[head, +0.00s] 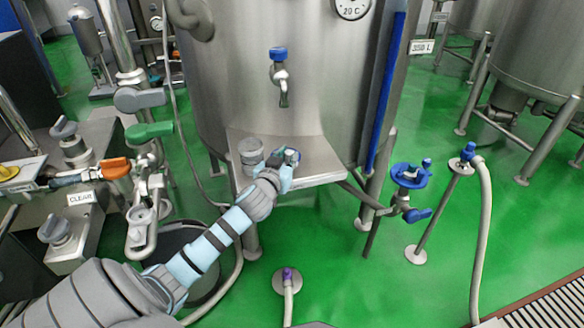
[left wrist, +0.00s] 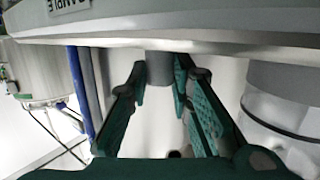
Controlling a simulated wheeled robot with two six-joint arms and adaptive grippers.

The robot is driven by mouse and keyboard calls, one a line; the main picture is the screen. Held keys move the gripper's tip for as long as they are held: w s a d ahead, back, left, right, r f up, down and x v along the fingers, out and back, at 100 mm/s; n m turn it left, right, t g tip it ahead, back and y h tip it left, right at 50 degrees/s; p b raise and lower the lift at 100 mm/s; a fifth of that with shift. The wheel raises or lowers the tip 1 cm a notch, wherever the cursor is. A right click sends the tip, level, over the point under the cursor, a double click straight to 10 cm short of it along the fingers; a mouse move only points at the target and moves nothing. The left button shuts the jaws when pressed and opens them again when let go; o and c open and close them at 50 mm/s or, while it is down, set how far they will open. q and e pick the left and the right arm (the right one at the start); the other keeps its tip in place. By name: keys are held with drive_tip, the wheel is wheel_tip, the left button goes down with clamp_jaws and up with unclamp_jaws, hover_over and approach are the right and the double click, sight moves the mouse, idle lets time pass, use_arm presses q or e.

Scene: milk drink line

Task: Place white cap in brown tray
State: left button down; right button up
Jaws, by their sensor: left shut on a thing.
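My left gripper (head: 287,160) is at the steel shelf on the front of the large tank. It is shut on a small pale thing (head: 293,155), which I take to be the white cap; the fingers hide much of it. In the left wrist view, the green fingers (left wrist: 162,92) stand on either side of a pale area and a short grey piece, and I cannot make out the cap's outline. A clear jar (head: 251,150) stands on the shelf just left of the gripper. No brown tray is in view. My right gripper is not in view.
The steel shelf (head: 322,172) is bare to the right of the gripper. A blue-topped tap (head: 279,72) hangs from the tank above it. Valves and pipes (head: 140,200) crowd the left, and a blue-wheeled valve (head: 410,178) stands at right. Open green floor lies below.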

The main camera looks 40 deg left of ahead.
use_arm(q)
drive_tip(key=shift+s, duration=0.1)
drive_tip(key=c, duration=1.4)
unclamp_jaws()
drive_tip(key=shift+c, duration=0.2)
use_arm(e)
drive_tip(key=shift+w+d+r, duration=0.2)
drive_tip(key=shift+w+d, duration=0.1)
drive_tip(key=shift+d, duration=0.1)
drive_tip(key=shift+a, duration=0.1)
use_arm(q)
drive_tip(key=shift+r, duration=0.15)
drive_tip(key=p+v, duration=0.3)
drive_tip(key=v, duration=0.8)
drive_tip(key=shift+s, duration=0.4)
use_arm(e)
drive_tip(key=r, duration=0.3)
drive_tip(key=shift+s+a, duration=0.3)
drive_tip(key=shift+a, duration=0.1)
